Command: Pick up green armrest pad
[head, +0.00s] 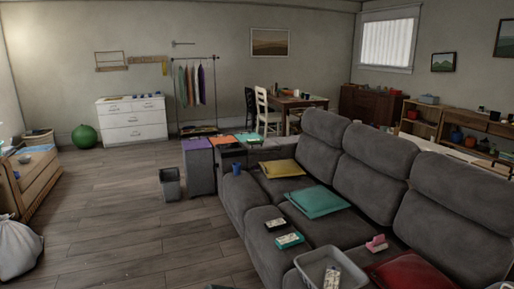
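A small green pad (248,138) lies flat at the far end of the grey sofa (255,208), on or by its armrest. An orange pad (221,140) and a purple pad (197,143) lie to its left in the same row. A larger teal-green flat item (317,201) lies on the middle sofa seat. Neither of my grippers shows clearly in the head view.
A yellow flat item (283,168), a blue cup (236,168), small boxes, a grey basket (312,262) and a red cushion (412,273) are on the sofa. A grey bin (170,186) stands left of the armrest. The wooden floor (115,220) at left is largely clear.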

